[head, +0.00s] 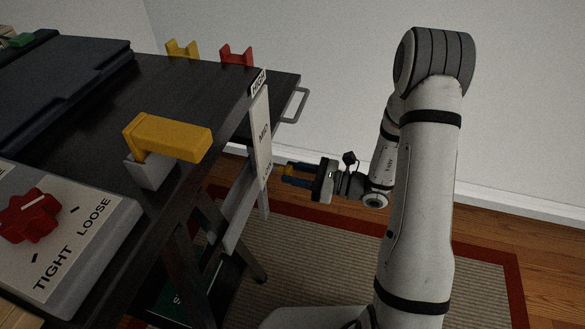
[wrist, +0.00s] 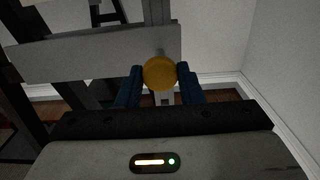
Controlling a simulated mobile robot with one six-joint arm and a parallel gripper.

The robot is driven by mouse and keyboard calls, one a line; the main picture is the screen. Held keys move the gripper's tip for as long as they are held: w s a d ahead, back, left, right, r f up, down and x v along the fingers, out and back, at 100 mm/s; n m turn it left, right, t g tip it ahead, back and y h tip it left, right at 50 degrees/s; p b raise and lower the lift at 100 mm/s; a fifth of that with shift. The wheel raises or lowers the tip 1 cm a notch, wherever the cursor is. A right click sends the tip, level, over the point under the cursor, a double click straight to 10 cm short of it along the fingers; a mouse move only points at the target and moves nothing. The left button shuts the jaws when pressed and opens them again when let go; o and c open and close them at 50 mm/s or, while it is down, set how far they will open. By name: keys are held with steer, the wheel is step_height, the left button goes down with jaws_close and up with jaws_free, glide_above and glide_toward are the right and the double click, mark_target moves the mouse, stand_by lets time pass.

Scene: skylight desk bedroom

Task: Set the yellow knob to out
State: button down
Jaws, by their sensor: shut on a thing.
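The round yellow knob (wrist: 160,74) sits between the two blue fingers of my gripper (head: 284,174) in the wrist view. My gripper is shut on it from both sides. In the head view, only a small yellow piece shows at the fingers, right of the desk's side panel. A short pale stem seems to lie behind the knob in the wrist view. How far the knob stands out from the frame is hard to tell, and no "out" mark shows.
A yellow lever (head: 173,138) and a red TIGHT/LOOSE knob (head: 30,216) are on the dark desk. A metal handle (head: 295,105) juts from its edge. Open floor and rug lie right of the desk.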

steer(key=shift+s+d+f, duration=0.1)
steer(key=shift+d, duration=0.2)
steer(key=c, duration=1.3)
jaws_free()
steer(key=o, duration=0.3)
steer(key=shift+o, duration=0.2)
steer(key=p+v, duration=0.1)
steer(key=v, duration=0.6)
steer(key=shift+d, duration=0.4)
steer(key=shift+s, duration=0.15)
